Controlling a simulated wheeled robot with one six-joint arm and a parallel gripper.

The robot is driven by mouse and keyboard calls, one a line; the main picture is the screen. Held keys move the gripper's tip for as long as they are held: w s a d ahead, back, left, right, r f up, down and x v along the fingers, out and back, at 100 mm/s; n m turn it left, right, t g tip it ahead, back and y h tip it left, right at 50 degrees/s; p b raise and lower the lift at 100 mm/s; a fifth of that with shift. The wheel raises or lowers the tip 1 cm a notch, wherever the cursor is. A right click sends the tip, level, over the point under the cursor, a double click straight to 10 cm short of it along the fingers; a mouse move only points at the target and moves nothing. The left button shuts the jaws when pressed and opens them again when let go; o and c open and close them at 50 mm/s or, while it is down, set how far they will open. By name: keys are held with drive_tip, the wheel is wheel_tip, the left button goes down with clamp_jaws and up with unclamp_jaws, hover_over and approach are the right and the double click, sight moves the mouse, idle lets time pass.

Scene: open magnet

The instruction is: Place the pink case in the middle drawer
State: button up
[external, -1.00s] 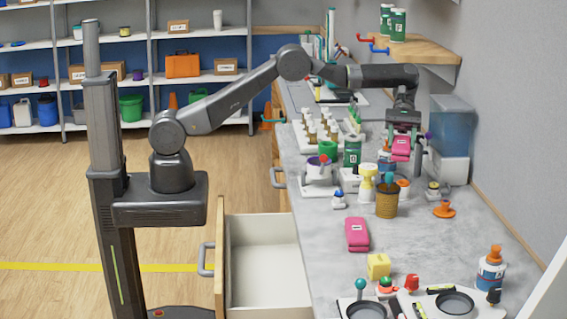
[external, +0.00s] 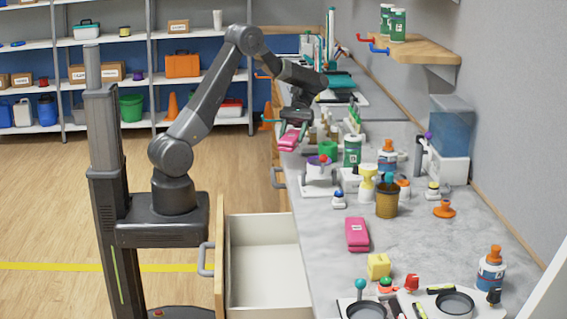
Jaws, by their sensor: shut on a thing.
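My gripper (external: 292,130) is shut on a pink case (external: 289,140) and holds it in the air near the counter's left edge, in front of the small brown-topped bottles. An open drawer (external: 262,219) with a wooden front and white inside stands out from the counter at the lower middle. It looks empty in the part that shows. Another drawer handle (external: 278,177) shows farther back, on a closed front. The picture does not show clearly which drawer is the middle one.
The counter (external: 318,251) holds a brown cup (external: 387,204), a yellow block (external: 378,266), a white scale-like device (external: 318,175), a green can (external: 352,151) and several bottles. A wooden wall shelf (external: 425,50) hangs at the back right.

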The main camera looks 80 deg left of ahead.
drive_tip(key=s+a+f+n+t+b, duration=0.2)
drive_tip(key=s+f+n+t+b, duration=0.25)
drive_tip(key=s+f+b, duration=0.55)
drive_tip(key=s+a+f+n+t+b, duration=0.4)
drive_tip(key=s+f, duration=0.4)
drive_tip(key=s, duration=0.7)
hover_over(278, 276)
drive_tip(key=shift+n, duration=0.25)
wheel_tip(278, 276, down, 8)
drive_tip(key=shift+d+r, duration=0.15)
drive_tip(key=shift+r, duration=0.1)
drive_tip(key=shift+f+b, duration=1.25)
drive_tip(key=shift+f, duration=0.9)
drive_tip(key=shift+f, duration=0.15)
drive_tip(key=o, duration=1)
